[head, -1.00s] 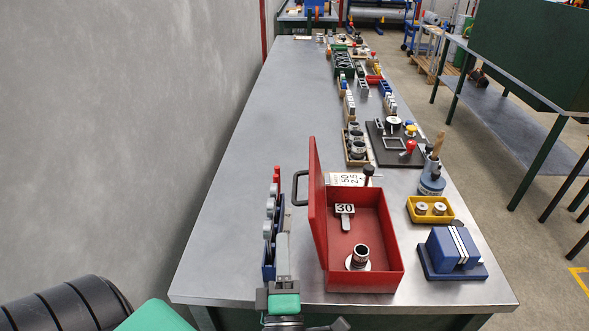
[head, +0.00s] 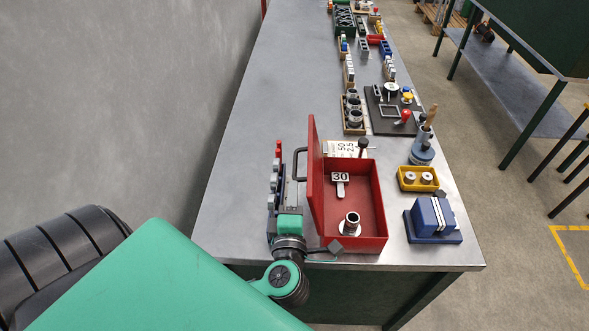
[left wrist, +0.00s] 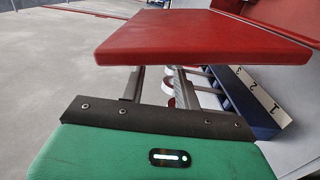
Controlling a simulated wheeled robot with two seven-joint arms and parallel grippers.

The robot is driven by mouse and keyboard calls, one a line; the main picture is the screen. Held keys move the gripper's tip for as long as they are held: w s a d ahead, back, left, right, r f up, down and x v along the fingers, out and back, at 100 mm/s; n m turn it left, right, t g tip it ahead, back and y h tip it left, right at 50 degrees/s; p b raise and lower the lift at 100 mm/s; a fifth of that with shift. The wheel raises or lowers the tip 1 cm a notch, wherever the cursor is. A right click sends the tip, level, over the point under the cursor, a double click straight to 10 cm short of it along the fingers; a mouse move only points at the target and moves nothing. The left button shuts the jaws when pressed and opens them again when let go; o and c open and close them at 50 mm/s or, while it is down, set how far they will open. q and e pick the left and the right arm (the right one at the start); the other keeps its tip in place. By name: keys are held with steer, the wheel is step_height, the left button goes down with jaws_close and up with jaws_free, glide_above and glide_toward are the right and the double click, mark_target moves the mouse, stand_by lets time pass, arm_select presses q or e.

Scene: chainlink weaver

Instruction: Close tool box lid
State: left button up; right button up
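The red tool box (head: 362,243) stands near the table's front edge. Its lid (head: 315,180) stands up on the left side, with a black handle (head: 299,165) on its outer face. Inside are a tag marked 30 (head: 340,178) and a metal cylinder on a round base (head: 350,222). My left gripper (head: 292,185) is just left of the lid, on its outer side, pointing away along it. In the left wrist view its fingers (left wrist: 156,85) are apart with nothing seen held; the red lid (left wrist: 200,38) hides their tips. Contact with the lid cannot be told. My right gripper is not in view.
A blue rack (head: 271,205) of tools stands close left of my gripper. Right of the box are a blue block on a base (head: 433,220) and a yellow tray (head: 420,180). Parts and fixtures line the table's right side behind. The table's left part (head: 235,150) is clear.

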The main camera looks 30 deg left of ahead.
mark_target(294, 174)
arm_select(q)
steer(key=p+x, duration=0.1)
steer(key=x, duration=0.5)
steer(key=shift+w+a, duration=0.25)
steer(key=shift+w, duration=0.05)
jaws_close()
